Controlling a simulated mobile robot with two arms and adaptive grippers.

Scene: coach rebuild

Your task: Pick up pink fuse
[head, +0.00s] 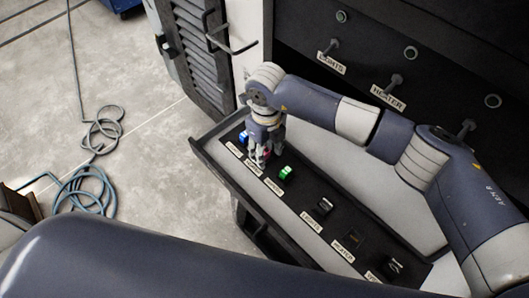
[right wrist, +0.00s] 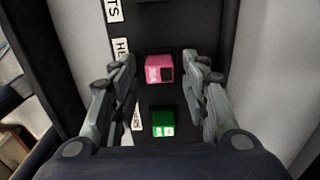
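The pink fuse (right wrist: 158,69) sits in the black strip of the tray, between my right gripper's two fingertips in the right wrist view. In the head view only a sliver of pink shows behind the fingers. My right gripper (head: 258,158) points down over the tray; it also shows in the right wrist view (right wrist: 158,62). Its fingers are spread, with a visible gap on each side of the fuse. A green fuse (right wrist: 163,124) sits beside the pink one, and shows in the head view (head: 286,173). My left gripper is not in view.
A blue fuse (head: 243,138) sits at the tray's far left end. Black sockets (head: 323,207) and white labels line the tray (head: 300,215). A dark panel (head: 440,60) with hooks and labels stands behind. Coiled hose (head: 85,190) lies on the floor at left.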

